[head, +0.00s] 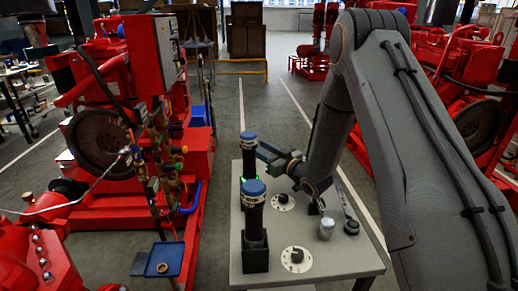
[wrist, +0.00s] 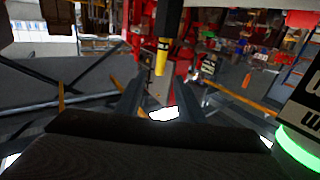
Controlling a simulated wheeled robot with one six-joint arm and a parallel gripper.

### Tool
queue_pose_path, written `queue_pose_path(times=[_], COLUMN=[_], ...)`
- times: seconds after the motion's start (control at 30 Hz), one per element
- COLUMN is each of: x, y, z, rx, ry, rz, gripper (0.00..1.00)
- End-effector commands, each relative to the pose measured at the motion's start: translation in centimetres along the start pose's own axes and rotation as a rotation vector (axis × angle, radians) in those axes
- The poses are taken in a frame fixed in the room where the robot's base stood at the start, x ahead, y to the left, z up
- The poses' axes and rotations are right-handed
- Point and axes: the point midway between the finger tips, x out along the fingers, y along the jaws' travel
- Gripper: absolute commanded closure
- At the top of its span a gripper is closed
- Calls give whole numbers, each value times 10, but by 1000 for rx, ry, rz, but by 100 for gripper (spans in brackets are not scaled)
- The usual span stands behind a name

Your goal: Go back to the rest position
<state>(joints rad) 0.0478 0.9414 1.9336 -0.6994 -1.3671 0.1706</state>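My gripper (head: 266,153) is at the back left of the grey table, close beside the rear of two black cylinders with blue caps. In the wrist view my gripper's two dark fingers (wrist: 157,95) stand apart, with no object clearly held between them. A black and yellow rod (wrist: 161,55) hangs in line with the gap; its distance is unclear. The rear black cylinder (head: 249,154) and the front black cylinder (head: 254,215) stand upright in black holders. A dark body with white letters and a green glowing ring (wrist: 300,145) is close at the wrist view's right.
The grey table (head: 325,262) carries two white dial discs (head: 296,259), (head: 283,202), a small metal cup (head: 326,228) and a dark tool (head: 351,222). A red pumpset (head: 180,150) stands to the left, with a blue tray (head: 165,259). Another red machine (head: 478,100) stands right. Floor lies between.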

Motion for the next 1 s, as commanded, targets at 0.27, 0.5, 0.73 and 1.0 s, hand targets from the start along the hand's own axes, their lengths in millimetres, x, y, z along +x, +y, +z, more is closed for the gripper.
queue_pose_path(times=[0.27, 0.5, 0.73, 1.0], x=[0, -41, -142, -292], y=[11, 35, 25, -50], z=[-12, -17, -7, -5], rx=[-11, -4, 85, 292], ry=[-66, -367, -752, -1188], rz=[50, 237, 419, 522], gripper=[65, 65, 65, 65])
